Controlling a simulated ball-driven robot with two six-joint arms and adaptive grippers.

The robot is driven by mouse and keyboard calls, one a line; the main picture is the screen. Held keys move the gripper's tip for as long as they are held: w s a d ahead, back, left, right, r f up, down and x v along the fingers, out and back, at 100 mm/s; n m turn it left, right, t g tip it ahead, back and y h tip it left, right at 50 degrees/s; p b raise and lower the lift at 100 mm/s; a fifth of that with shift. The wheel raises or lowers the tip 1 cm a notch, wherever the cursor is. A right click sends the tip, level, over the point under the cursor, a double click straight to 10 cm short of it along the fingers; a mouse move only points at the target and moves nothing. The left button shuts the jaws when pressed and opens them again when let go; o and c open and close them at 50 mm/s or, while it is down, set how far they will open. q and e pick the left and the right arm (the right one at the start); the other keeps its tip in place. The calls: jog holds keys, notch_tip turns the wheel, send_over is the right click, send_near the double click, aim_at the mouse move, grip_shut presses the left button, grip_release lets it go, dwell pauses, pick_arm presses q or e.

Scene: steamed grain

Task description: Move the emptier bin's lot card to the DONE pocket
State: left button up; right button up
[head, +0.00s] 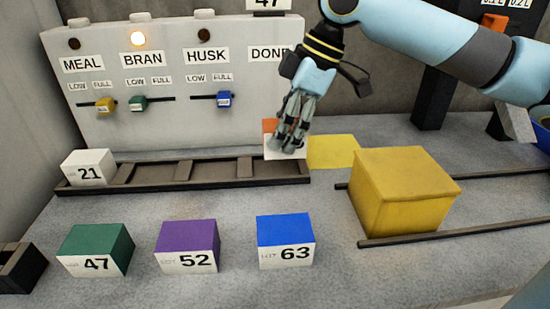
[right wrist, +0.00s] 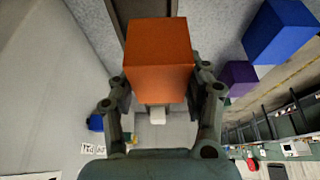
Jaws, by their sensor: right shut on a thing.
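My right gripper (head: 289,140) is shut on an orange block with a white front (head: 270,128), seen from above between the fingers in the right wrist view (right wrist: 160,55). The block is at the right end of the dark rack (head: 150,187), below the DONE label (head: 267,53); I cannot tell if it rests in the pocket. Its number is hidden. A white block marked 21 (head: 88,167) stands in the rack's left pocket; the middle pockets are empty. The BRAN slider (head: 138,103) is at LOW; the MEAL slider (head: 106,106) and HUSK slider (head: 225,99) are at FULL.
The BRAN lamp (head: 138,38) is lit. Green block 47 (head: 96,248), purple block 52 (head: 188,246) and blue block 63 (head: 285,240) stand in front. A big yellow box (head: 405,190) stands between rails at right, near a flat yellow patch (head: 334,150).

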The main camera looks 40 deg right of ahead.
jog(key=shift+w+f, duration=0.4)
jog(key=shift+w, duration=0.2)
jog(key=shift+w+f, duration=0.35)
jog(key=shift+w, duration=0.25)
jog(key=shift+d+f+b, duration=0.1)
jog(key=shift+f+b, duration=0.3)
jog(key=shift+f, duration=1.5)
jog(key=shift+f, duration=0.2)
jog(key=o, duration=1.2)
